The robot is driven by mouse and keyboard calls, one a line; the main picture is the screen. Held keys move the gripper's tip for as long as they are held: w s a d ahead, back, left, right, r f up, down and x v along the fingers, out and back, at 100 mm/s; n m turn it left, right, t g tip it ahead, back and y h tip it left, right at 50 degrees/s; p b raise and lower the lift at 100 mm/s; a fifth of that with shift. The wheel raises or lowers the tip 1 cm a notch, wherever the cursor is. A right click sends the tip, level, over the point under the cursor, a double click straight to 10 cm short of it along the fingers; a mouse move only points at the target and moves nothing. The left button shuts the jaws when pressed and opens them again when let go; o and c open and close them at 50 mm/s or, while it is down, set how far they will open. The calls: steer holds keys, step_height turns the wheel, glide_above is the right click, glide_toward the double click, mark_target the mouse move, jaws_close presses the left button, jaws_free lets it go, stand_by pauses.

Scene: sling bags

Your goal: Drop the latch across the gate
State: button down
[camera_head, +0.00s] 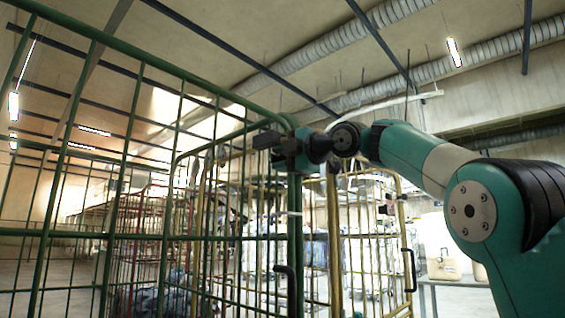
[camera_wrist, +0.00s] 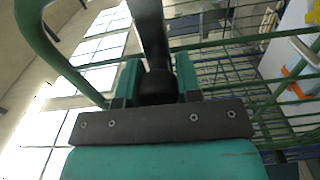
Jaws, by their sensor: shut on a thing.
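My gripper (camera_head: 290,148) is at the top right corner of the green wire cage (camera_head: 140,70) in the head view. In the wrist view my gripper (camera_wrist: 158,85) is shut on a dark bar, which looks like the latch (camera_wrist: 148,30). The bar runs away from the jaws toward the top of the picture. In the head view the gripper's dark parts and the latch merge, so its exact angle is unclear. The green barred gate (camera_head: 245,238) hangs below the gripper. I cannot tell whether the latch lies across it.
A yellow-framed cage (camera_head: 336,240) stands just behind to the right, and a red-framed cage (camera_head: 125,240) is farther back. A table with pale containers (camera_head: 440,266) is at the right. The green cage's rounded top tube (camera_wrist: 50,50) passes close by in the wrist view.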

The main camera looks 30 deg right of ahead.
steer(key=shift+f, duration=0.25)
stand_by(0.3)
steer(key=c, duration=0.8)
jaws_free()
steer(key=b+v, duration=0.2)
steer(key=v, duration=1.5)
steer(key=shift+s+d+r, duration=0.1)
steer(key=shift+s, duration=0.1)
